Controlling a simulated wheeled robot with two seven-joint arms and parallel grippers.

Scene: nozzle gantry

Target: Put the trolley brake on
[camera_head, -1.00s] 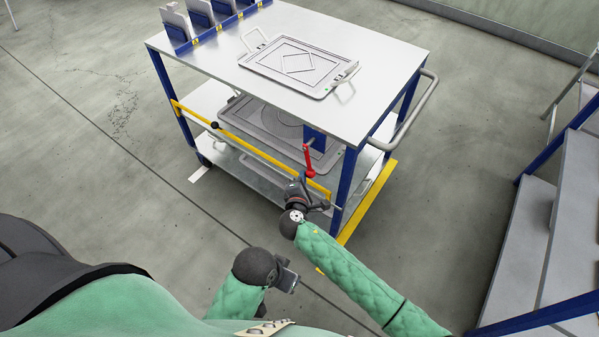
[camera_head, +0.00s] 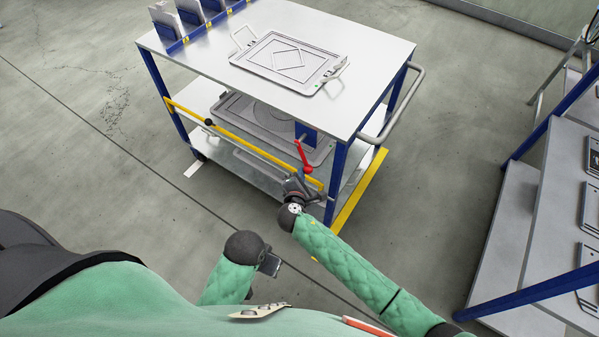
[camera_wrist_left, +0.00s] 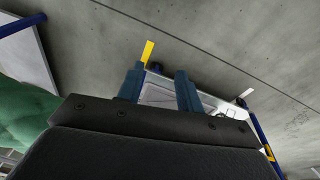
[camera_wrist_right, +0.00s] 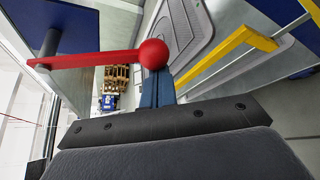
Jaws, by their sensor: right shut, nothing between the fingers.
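The trolley (camera_head: 365,60) has a steel top, blue posts and lower shelves. A red lever (camera_head: 302,154) shows at its near right corner, below a blue plate (camera_head: 306,131), leaning left at its upper end. In the right wrist view the lever (camera_wrist_right: 90,60) runs sideways to a round red knob (camera_wrist_right: 153,54). My right gripper (camera_head: 297,180) is shut and empty, its fingertips right at the knob; I cannot tell whether they touch. My left gripper (camera_head: 271,264) is open and empty, well short of the trolley; its parted fingers show in the left wrist view (camera_wrist_left: 158,85).
A yellow bar (camera_head: 240,140) crosses the trolley's near side. A grey tray (camera_head: 290,62) lies on top and another (camera_head: 250,115) on the shelf. A push handle (camera_head: 405,110) is at the right. A shelf rack (camera_head: 540,240) stands further right. Floor between is clear.

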